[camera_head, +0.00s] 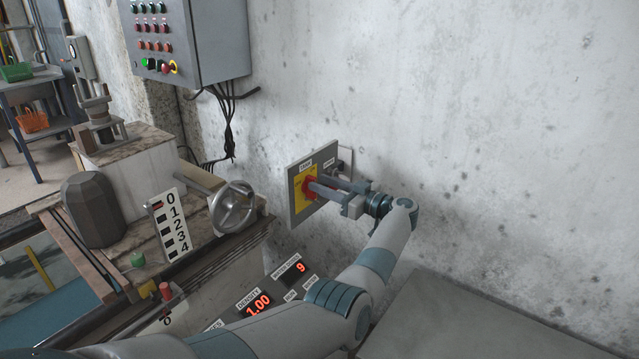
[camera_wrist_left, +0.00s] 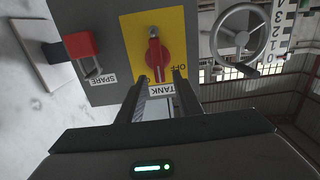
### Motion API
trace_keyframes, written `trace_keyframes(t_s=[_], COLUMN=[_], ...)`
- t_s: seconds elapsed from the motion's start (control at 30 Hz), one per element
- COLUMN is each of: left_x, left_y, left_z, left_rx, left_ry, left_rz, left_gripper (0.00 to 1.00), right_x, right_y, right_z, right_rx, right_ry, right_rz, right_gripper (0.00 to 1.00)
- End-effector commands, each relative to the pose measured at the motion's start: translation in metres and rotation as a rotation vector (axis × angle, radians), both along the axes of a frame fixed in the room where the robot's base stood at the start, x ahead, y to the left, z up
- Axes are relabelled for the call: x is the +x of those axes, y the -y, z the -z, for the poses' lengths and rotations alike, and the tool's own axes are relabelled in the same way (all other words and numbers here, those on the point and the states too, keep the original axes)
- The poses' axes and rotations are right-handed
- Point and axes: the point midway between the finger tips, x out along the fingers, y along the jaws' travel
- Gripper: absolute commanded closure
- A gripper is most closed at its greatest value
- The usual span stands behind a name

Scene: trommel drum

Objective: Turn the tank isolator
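The tank isolator is a red rotary handle (camera_head: 310,187) on a yellow plate on a grey wall panel (camera_head: 297,215). In the left wrist view the red handle (camera_wrist_left: 154,57) lies along the picture's vertical, with the TANK label below it and OFF to its lower right. My left gripper (camera_head: 318,187) faces the plate. Its two fingers (camera_wrist_left: 156,88) are apart, one on each side of the handle's line, with the tips close to its lower end. I cannot tell whether they touch it. My right gripper is not in view.
A handwheel (camera_head: 233,208) and a 0-to-4 scale (camera_head: 171,225) stand left of the panel. A control box (camera_head: 212,40) hangs above, with cables below it. Bare wall lies to the right.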

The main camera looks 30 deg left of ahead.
Motion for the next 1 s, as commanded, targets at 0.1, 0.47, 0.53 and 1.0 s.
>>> trace_keyframes(t_s=[0.1,0.47,0.53,1.0], left_x=[0.001,0.002,0.002,0.001], left_y=[-0.011,-0.017,-0.017,-0.017], left_z=[-0.001,0.0,0.0,0.0], left_rx=[0.002,0.0,0.0,-0.001], left_ry=[0.0,0.001,0.001,0.012], left_rz=[0.001,0.001,0.001,0.001], left_gripper=[0.68,0.68,0.68,1.0], right_x=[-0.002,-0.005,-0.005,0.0], right_y=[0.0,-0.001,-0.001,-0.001], right_z=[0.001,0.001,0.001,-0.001], right_rx=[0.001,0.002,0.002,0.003], right_ry=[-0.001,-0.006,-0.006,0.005], right_rz=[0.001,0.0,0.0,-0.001], right_gripper=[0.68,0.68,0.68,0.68])
